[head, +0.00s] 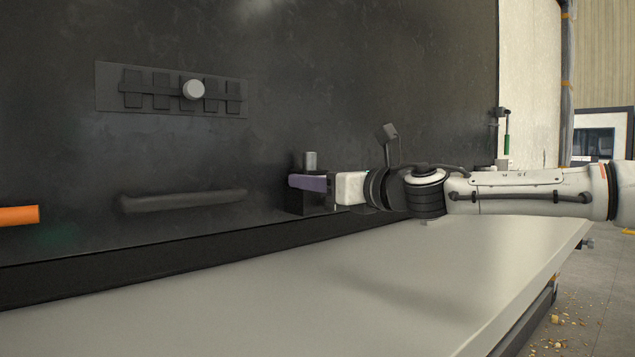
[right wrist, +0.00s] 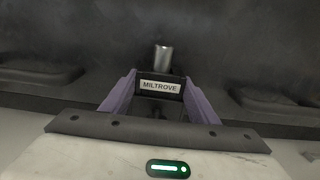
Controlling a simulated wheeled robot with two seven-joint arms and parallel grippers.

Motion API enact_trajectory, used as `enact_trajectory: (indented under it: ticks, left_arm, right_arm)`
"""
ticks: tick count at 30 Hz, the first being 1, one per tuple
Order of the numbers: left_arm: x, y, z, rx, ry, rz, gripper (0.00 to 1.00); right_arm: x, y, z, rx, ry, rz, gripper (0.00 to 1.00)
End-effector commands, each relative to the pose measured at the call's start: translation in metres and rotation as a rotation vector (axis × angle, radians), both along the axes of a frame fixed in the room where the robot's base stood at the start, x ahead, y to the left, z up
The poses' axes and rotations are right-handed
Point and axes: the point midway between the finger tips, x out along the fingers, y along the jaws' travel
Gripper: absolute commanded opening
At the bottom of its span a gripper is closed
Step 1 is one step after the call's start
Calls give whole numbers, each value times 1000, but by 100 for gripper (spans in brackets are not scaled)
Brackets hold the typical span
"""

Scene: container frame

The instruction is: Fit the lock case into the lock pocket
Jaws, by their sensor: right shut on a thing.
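The lock case (head: 302,203) is a small dark box with a silver cylinder standing up from it. It is close in front of the dark wall, above the back of the pale table. In the right wrist view the lock case (right wrist: 159,99) carries a "MILTROVE" label and sits between two purple fingers. My right gripper (head: 297,182) is shut on it from the right. I cannot make out the lock pocket for certain; the wall right behind the case is partly hidden by it. My left gripper is not clearly in view.
A slotted dark plate (head: 161,89) with a round pale knob (head: 193,90) is on the wall at upper left. A dark bar (head: 185,199) lies below it. An orange piece (head: 18,215) enters at the left edge. The pale tabletop (head: 330,285) is clear.

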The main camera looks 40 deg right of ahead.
Motion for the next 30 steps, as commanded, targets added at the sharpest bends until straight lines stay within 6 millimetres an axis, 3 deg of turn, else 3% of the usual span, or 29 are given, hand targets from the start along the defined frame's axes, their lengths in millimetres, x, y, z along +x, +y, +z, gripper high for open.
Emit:
enact_trajectory:
  ticks: [5, 6, 9, 22, 24, 30]
  left_arm:
    - [0, 0, 0, 0, 0, 0, 76]
    - [0, 0, 0, 0, 0, 0, 76]
    - [0, 0, 0, 0, 0, 0, 76]
    - [-1, 0, 0, 6, 6, -6, 76]
    - [5, -11, 16, -4, -9, -20, 76]
    - [5, -11, 15, -5, -9, -19, 76]
  right_arm:
    - [0, 1, -1, 1, 3, 2, 19]
    - [0, 1, -2, 1, 3, 2, 59]
    - [0, 1, -2, 1, 4, 2, 76]
    - [0, 0, -5, 1, 8, 2, 76]
    - [0, 0, -4, 1, 7, 2, 76]
    - [-28, -1, -1, 1, 1, 3, 76]
